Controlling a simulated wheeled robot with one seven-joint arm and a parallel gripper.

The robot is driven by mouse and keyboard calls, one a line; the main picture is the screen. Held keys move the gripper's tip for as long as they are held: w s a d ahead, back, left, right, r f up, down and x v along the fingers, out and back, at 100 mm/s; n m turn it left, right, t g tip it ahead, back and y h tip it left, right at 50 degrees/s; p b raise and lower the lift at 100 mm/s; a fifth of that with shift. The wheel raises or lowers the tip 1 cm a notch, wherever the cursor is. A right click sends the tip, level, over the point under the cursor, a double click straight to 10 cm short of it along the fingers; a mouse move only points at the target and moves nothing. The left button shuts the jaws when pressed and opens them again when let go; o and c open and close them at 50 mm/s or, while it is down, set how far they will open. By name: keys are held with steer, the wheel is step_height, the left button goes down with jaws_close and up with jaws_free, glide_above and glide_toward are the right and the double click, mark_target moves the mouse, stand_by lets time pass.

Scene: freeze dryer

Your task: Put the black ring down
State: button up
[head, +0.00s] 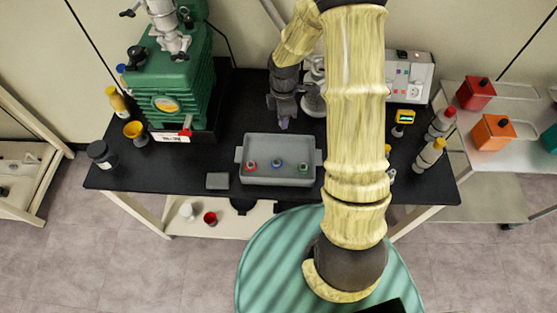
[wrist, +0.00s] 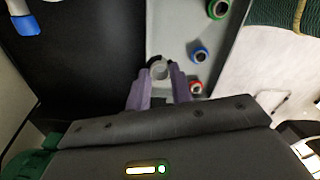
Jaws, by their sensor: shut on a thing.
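My gripper (wrist: 158,72) has purple fingers and is shut on the black ring (wrist: 154,61). The black ring shows as a dark arc around a pale, round body between the fingertips. In the head view my gripper (head: 284,122) is behind the far side of the grey tray (head: 280,145), and the black ring cannot be made out there. The wrist view shows the fingertips over the tray's edge area. I cannot tell whether the ring touches anything below.
In the tray stand small pieces with a red ring (head: 250,166), a blue ring (head: 277,164) and a green ring (head: 303,168). A green machine (head: 180,85) stands at the left of the black table (head: 130,174). Bottles (head: 430,154) stand at the right. The tray's far half looks clear.

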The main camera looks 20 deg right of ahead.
steer(key=n, duration=0.2)
steer(key=s+a+n, duration=0.1)
steer(key=n, duration=0.1)
steer(key=n+b, duration=0.1)
steer(key=shift+s+a+r+n, duration=0.2)
steer(key=shift+a+n, duration=0.1)
steer(key=shift+n, duration=0.1)
glide_above(279, 148)
steer(key=shift+f, duration=2.95)
steer(key=shift+f+p, duration=0.5)
steer(key=shift+f, duration=1.6)
steer(key=shift+s+f, duration=0.1)
steer(key=o, duration=0.8)
